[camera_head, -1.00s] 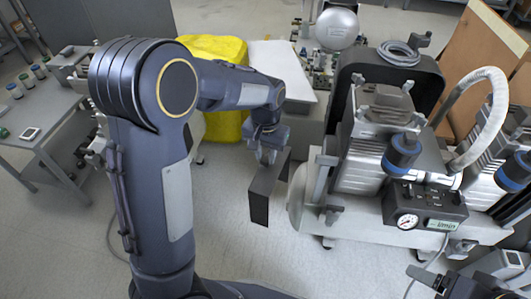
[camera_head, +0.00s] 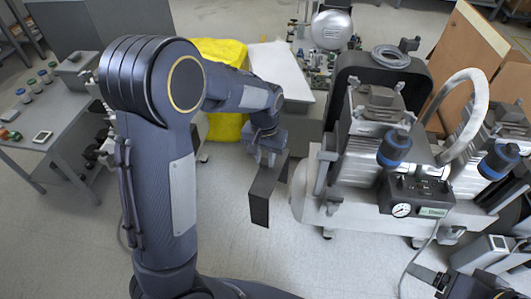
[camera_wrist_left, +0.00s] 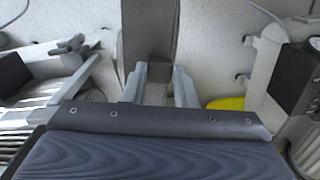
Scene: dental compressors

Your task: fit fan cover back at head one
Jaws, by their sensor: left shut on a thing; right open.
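My left gripper (camera_head: 268,150) is shut on the dark grey fan cover (camera_head: 261,198), an angled plate that hangs below it in the air, left of the compressor. In the left wrist view the cover (camera_wrist_left: 149,28) shows beyond the fingers (camera_wrist_left: 158,80). The compressor's left head (camera_head: 362,150), a silver finned block which I take to be head one, stands to the right of the cover, with a clear gap between. My right gripper (camera_head: 430,277) is low at the right edge of the head view, open, partly cut off and away from the cover.
The compressor's white tank (camera_head: 312,200) lies under the heads. Blue-capped filters (camera_head: 394,148), a gauge (camera_head: 401,210) and a pale hose (camera_head: 472,110) stick out. A yellow-covered thing (camera_head: 225,125) stands behind my left arm. A grey bench (camera_head: 60,125) is at left. The floor below the cover is clear.

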